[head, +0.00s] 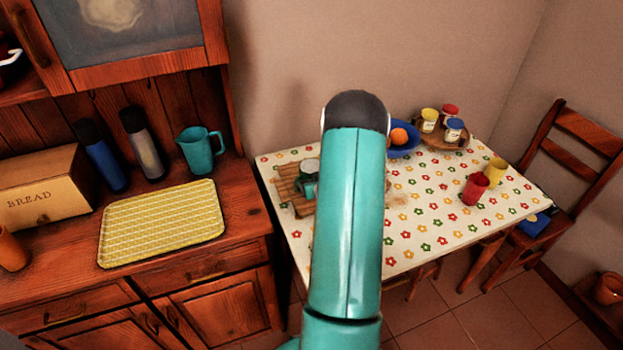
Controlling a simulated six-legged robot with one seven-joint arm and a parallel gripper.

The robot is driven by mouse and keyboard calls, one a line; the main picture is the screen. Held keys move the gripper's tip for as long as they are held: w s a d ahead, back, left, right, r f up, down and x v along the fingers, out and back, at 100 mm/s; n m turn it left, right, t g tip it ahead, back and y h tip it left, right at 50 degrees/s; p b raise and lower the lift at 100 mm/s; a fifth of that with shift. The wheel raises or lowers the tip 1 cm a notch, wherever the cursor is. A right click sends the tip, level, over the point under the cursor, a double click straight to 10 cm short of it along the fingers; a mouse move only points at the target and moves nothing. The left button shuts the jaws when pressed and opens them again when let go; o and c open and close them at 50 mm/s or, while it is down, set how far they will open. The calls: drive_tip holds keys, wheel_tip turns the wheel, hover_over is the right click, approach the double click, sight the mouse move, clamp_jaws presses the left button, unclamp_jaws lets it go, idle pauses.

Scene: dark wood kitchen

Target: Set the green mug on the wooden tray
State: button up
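A dark green mug (309,184) with a pale round top shows at the left of the flowered table, just left of my arm. It overlaps the right part of a slatted wooden tray (286,188); I cannot tell whether it rests on the tray or is above it. My teal arm covers the tray's right side and part of the mug's surroundings. My gripper is hidden behind the arm, so its hold on anything does not show.
The flowered table (430,215) holds a blue bowl (405,150) with an orange, a round wooden board (440,142) with jars, and red (475,189) and yellow (496,171) cups. A yellow tray (160,222) and teal pitcher (198,150) stand on the left counter. A chair (575,150) is right.

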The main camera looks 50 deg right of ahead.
drive_tip(key=shift+s+a+f, duration=0.15)
drive_tip(key=shift+a+f, duration=0.05)
drive_tip(key=shift+f, duration=0.25)
drive_tip(key=o, duration=1.2)
drive_tip(key=shift+d, duration=0.1)
drive_tip(key=shift+d+r, duration=0.15)
drive_tip(key=shift+r, duration=0.2)
drive_tip(key=shift+s, duration=0.1)
drive_tip(key=v, duration=1.1)
drive_tip(key=shift+s+a+r, duration=0.15)
drive_tip(key=shift+a+r, duration=0.1)
drive_tip(key=shift+r, duration=0.15)
